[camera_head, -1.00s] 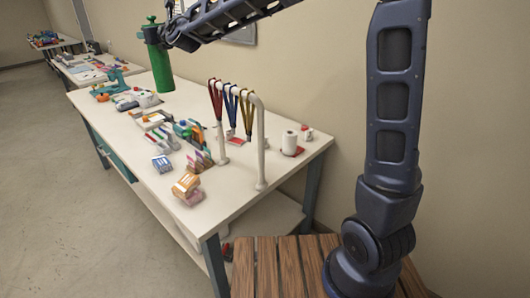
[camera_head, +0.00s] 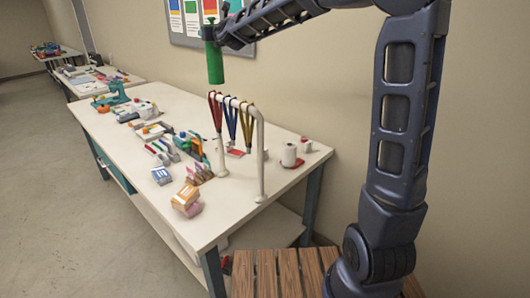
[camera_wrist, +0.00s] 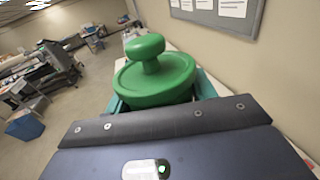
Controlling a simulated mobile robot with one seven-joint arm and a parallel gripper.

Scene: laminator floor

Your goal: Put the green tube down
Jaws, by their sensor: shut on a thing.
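The green tube (camera_head: 215,64) hangs upright from my gripper (camera_head: 209,33), held in the air above the far part of the white workbench (camera_head: 258,198). In the wrist view its round green cap and knob (camera_wrist: 153,75) fill the space in front of my gripper. My gripper is shut on the tube near its top. The fingertips are mostly hidden behind the green cap in the wrist view. The tube touches nothing below it.
A white rail (camera_head: 261,155) with red, blue and yellow lanyards (camera_head: 231,115) stands on the bench. A white roll (camera_head: 289,154) is to its right. Small boxes (camera_head: 187,199) and tools crowd the left part. A noticeboard (camera_head: 185,22) hangs on the wall.

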